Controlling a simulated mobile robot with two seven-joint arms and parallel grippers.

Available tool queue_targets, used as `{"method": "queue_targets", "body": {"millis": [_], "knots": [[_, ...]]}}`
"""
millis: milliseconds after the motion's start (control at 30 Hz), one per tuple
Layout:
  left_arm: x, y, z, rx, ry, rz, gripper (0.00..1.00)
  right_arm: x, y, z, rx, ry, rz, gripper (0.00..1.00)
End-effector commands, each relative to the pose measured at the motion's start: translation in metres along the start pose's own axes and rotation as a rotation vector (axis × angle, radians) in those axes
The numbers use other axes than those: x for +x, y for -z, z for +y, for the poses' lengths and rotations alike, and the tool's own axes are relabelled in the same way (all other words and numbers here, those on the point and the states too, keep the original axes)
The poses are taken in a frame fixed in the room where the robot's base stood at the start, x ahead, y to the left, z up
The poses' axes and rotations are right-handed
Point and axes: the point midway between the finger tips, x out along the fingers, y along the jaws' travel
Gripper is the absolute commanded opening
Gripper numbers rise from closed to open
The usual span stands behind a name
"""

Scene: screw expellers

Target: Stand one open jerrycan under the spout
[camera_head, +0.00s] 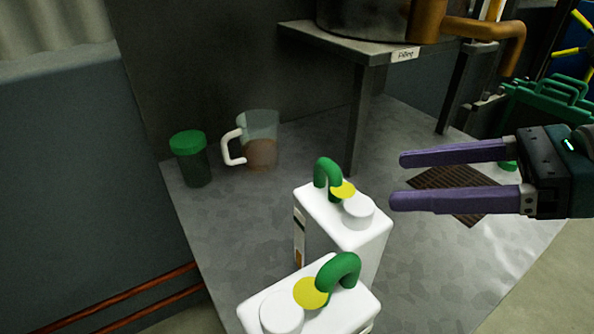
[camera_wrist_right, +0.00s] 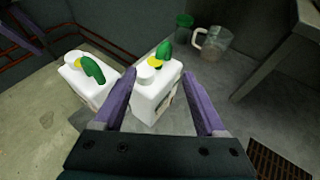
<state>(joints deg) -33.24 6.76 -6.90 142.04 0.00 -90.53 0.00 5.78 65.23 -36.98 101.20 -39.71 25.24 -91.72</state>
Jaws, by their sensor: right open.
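Two white jerrycans with green handles, yellow discs and white round tops stand upright on the grey surface. The far jerrycan (camera_head: 340,235) is left of my right gripper (camera_head: 397,180); the near jerrycan (camera_head: 345,312) is cut by the bottom edge. I cannot tell whether either is open. My right gripper is open and empty. In the right wrist view the far jerrycan (camera_wrist_right: 155,98) shows between its fingers, the near jerrycan (camera_wrist_right: 92,82) to the left. The orange spout (camera_head: 512,45) hangs at top right. Dark purple shapes (camera_wrist_right: 22,32), possibly my left gripper, show upper left.
A brown grate (camera_head: 452,192) lies in the surface, partly behind my right fingers. A metal stand (camera_head: 345,48) with a label is at the back. A green-lidded jar (camera_head: 190,160) and a clear jug (camera_head: 258,135) stand at back left. A green crate (camera_head: 550,100) is far right.

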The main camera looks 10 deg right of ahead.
Motion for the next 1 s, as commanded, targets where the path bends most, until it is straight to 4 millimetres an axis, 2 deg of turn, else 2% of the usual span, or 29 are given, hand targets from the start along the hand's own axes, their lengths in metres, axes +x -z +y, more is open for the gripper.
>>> {"method": "queue_targets", "body": {"millis": [200, 467, 700, 1000], "knots": [[-0.007, 0.002, -0.001, 0.002, 0.002, 0.001, 1.0, 0.029, -0.005, -0.001, 0.003, 0.001, -0.007, 0.73], [-0.011, 0.004, -0.002, 0.005, 0.004, 0.001, 1.0, 0.05, -0.008, -0.003, 0.005, 0.0, -0.007, 0.73], [-0.013, 0.004, -0.002, 0.004, 0.004, 0.001, 1.0, 0.085, -0.011, -0.007, 0.006, 0.0, -0.007, 0.73], [-0.013, 0.004, -0.002, 0.004, 0.004, 0.001, 1.0, 0.091, -0.009, -0.007, 0.007, 0.001, -0.005, 0.73]]}}
